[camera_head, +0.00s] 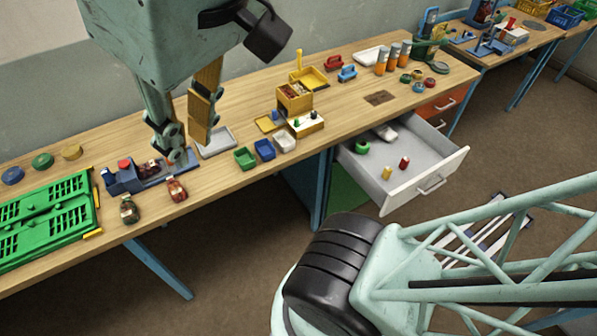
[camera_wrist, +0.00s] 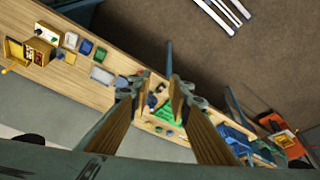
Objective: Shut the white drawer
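The white drawer (camera_head: 427,181) is pulled out from under the workbench in the head view, with a bar handle (camera_head: 432,186) on its front. My gripper (camera_head: 190,146) is well to the left of the drawer, over the bench near a blue tool. In the wrist view my gripper (camera_wrist: 158,84) has its two wood-faced fingers apart, with nothing held between them. The drawer does not show in the wrist view.
The workbench (camera_head: 345,115) carries trays, small bins, a yellow-brown box (camera_head: 294,98) and orange-grey cylinders (camera_head: 393,57). A red drawer (camera_head: 440,105) sits shut behind the white one. Floor (camera_head: 500,165) in front of the drawer looks clear, apart from white strips (camera_head: 487,230).

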